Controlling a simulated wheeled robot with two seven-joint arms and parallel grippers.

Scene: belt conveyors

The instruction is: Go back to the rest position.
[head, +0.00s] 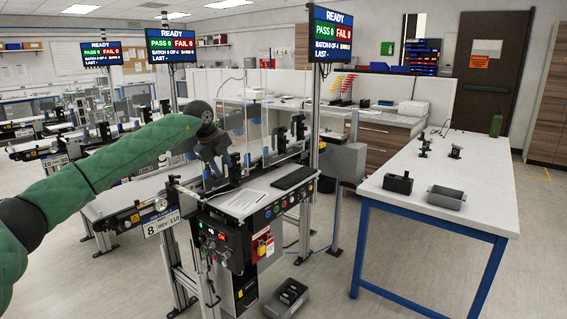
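My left arm, in a green padded sleeve, reaches in from the left edge of the head view. My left gripper (213,166) hangs at its end, over the near part of the belt conveyor (122,199) marked 8. Its fingers are small and dark against the machine parts, so I cannot tell whether they are open or hold anything. My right arm and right gripper are not in view.
A white table (450,185) at right bears small black and grey boxes.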

